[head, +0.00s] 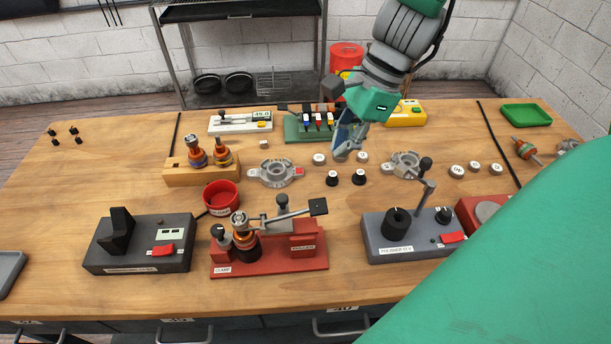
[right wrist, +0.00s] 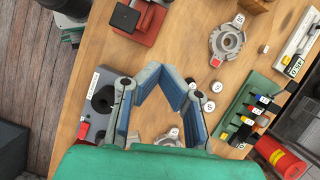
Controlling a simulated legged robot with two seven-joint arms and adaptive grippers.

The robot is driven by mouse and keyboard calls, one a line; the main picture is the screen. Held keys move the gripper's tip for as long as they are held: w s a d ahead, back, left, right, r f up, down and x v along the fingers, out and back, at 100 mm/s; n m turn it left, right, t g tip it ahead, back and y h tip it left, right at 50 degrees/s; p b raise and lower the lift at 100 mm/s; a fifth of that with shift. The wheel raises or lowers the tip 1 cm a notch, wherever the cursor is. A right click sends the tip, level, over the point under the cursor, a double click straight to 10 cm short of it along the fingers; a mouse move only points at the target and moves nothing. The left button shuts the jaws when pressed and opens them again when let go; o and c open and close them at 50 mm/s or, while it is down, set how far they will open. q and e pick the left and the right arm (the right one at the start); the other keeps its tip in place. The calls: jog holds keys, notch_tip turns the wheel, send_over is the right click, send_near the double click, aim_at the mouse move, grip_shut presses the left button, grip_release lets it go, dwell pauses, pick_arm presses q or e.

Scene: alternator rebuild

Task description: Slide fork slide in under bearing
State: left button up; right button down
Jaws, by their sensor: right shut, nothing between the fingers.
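The red clamp-and-puller fixture (head: 270,262) stands at the front middle of the bench. An upright rotor with copper windings (head: 245,245) sits in it, with a metal bearing-like ring (head: 239,222) near its top. A grey slide (head: 270,224) with a black knob (head: 282,201) lies on the fixture to the right of the rotor; its fork end is too small to make out. My right gripper (head: 343,153) is shut and empty above the back middle of the bench, behind and right of the fixture. In the right wrist view its fingers (right wrist: 166,76) show, and part of the fixture (right wrist: 147,27) is at the top. My left gripper is out of view.
A dark grey box (head: 140,255) stands left of the fixture and a polisher unit (head: 405,245) stands right. A red bowl (head: 222,198) is close behind it. Grey housings (head: 275,172), black knobs and white discs lie behind. Bare wood lies between fixture and polisher.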

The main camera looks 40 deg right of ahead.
jog(key=w+a+f+b, duration=0.2)
jog(key=a+f, duration=0.5)
jog(key=f, duration=0.2)
jog(key=shift+w+a, duration=0.2)
jog(key=shift+a, duration=0.15)
jog(key=shift+w+a, duration=0.45)
jog(key=shift+a, duration=0.15)
jog(key=shift+p, duration=0.35)
